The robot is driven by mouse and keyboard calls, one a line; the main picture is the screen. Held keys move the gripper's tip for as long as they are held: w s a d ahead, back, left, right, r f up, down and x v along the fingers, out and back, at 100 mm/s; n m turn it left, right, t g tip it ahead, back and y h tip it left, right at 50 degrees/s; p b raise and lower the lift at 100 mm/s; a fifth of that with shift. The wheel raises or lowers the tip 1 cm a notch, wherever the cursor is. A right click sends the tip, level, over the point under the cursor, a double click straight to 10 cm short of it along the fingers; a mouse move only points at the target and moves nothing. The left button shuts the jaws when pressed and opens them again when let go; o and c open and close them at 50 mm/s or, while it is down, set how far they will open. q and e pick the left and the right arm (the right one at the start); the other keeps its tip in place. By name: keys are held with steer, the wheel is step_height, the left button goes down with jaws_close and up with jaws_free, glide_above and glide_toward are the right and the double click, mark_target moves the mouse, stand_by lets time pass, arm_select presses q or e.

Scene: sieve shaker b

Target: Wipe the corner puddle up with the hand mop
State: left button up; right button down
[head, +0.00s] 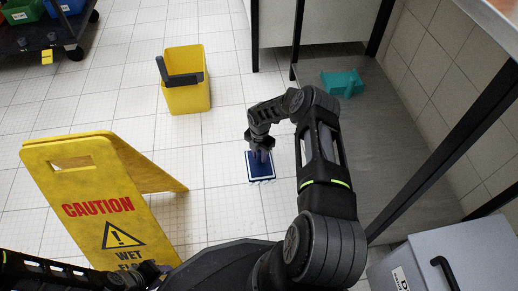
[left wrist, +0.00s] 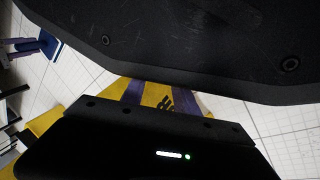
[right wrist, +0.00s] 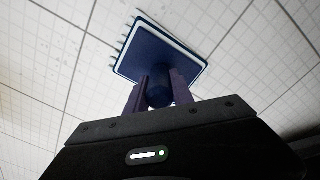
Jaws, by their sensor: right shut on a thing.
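The hand mop (head: 262,172) has a flat, dark blue head with a pale edge and a fringe. My right gripper (head: 260,146) is shut on its round grip. In the right wrist view the mop head (right wrist: 160,52) lies beyond the two purple fingers (right wrist: 158,92). I cannot tell whether the mop touches the floor. My left gripper (head: 152,270) is low at the left by the caution sign. In the left wrist view its fingers (left wrist: 158,100) are apart with nothing between them. The mop head (left wrist: 46,42) also shows there. I cannot make out a puddle.
A yellow caution sign (head: 90,190) stands at the left. A yellow bucket (head: 187,95) with a dark handle stands on the tiles. A teal item (head: 343,83) lies under the bench at the right. A grey cabinet (head: 440,255) fills the lower right. Tiles between bucket and mop are clear.

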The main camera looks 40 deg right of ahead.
steer(key=shift+s+a+f, duration=0.1)
steer(key=shift+s+f, duration=0.05)
steer(key=shift+s+a+r+p, duration=0.15)
steer(key=shift+s+a+p, duration=0.15)
steer(key=shift+s+p, duration=0.25)
steer(key=shift+s+a+r+p, duration=0.1)
steer(key=shift+s+a+p, duration=0.15)
steer(key=shift+s+p, duration=0.3)
steer(key=shift+s+a+f+p, duration=0.15)
steer(key=shift+s+a+p, duration=0.3)
steer(key=shift+s+p, duration=0.3)
step_height(320, 180, up, 6)
steer(key=p, duration=0.3)
steer(key=shift+p, duration=0.3)
steer(key=shift+w, duration=0.1)
step_height(320, 180, up, 3)
steer(key=shift+r+p, duration=0.1)
steer(key=shift+p, duration=0.8)
